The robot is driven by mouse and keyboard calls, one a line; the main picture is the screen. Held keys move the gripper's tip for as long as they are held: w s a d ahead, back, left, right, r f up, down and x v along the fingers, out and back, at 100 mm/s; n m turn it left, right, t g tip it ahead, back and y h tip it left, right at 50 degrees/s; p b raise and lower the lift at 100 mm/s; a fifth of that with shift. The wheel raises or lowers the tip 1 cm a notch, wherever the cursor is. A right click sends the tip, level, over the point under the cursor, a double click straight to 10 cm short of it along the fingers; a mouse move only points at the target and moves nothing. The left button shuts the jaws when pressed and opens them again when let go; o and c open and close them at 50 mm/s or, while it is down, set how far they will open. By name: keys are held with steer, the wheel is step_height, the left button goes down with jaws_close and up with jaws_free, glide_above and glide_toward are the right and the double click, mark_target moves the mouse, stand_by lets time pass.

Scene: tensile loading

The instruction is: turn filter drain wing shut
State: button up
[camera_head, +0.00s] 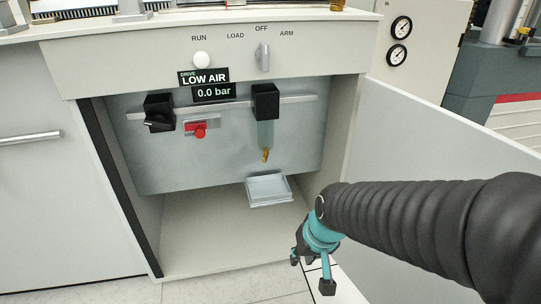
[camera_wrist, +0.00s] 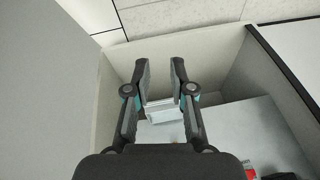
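The filter (camera_head: 265,103) hangs on the back panel of the open cabinet, with a black head and a clear greenish bowl. A small brass drain wing (camera_head: 265,156) sits at the bottom of the bowl; its exact angle is too small to tell. My gripper (camera_head: 311,274) is low in front of the cabinet's right side, below and right of the drain wing and apart from it. In the wrist view my gripper (camera_wrist: 161,65) is open, with nothing between its fingers. The filter is mostly hidden behind my gripper's body there.
A pale drip tray (camera_head: 268,190) stands out below the filter; it also shows in the wrist view (camera_wrist: 165,113). A black regulator knob (camera_head: 158,119) and red valve (camera_head: 199,131) are to the left. The open cabinet door (camera_head: 420,140) bounds the right. The cabinet floor is clear.

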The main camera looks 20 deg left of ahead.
steer(key=w+a+f+t+y+b, duration=0.1)
steer(key=w+a+f+t+y, duration=0.15)
steer(key=w+a+f, duration=0.6)
steer(key=w+a+f+t+y+b, duration=0.1)
steer(key=w+a+f+t+b, duration=0.2)
steer(key=a, duration=1.1)
steer(key=m+t+h+p, duration=0.1)
steer(key=m+t+h, duration=0.3)
steer(key=t, duration=0.6)
glide_toward(264, 159)
steer(key=w, duration=0.4)
steer(key=w+a, duration=0.1)
steer(key=w, duration=0.8)
steer(key=shift+a+f, duration=0.1)
steer(key=shift+a, duration=0.25)
steer(key=shift+c, duration=0.3)
jaws_close()
